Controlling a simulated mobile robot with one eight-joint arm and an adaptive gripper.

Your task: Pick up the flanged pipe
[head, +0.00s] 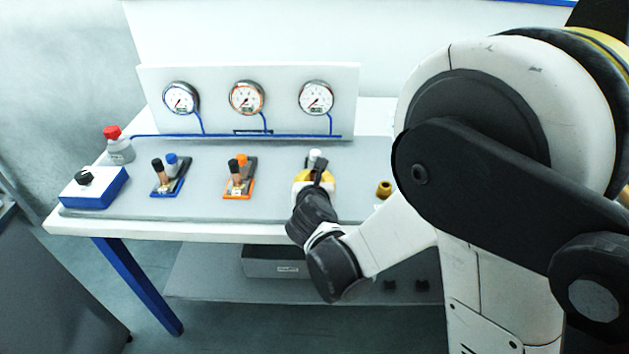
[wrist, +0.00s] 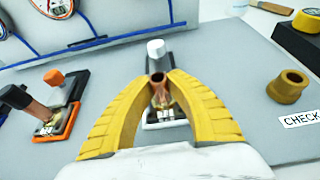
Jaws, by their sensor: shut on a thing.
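In the head view my gripper (head: 316,178) covers most of this spot. A brass-coloured, hollow piece with a wider rim (wrist: 288,87) stands apart to the right.
A CHECK label (wrist: 302,119) lies by the brass piece. An orange holder (head: 239,190) and a blue holder (head: 171,188) stand left on the grey bench top. A gauge panel (head: 280,90) rises behind.

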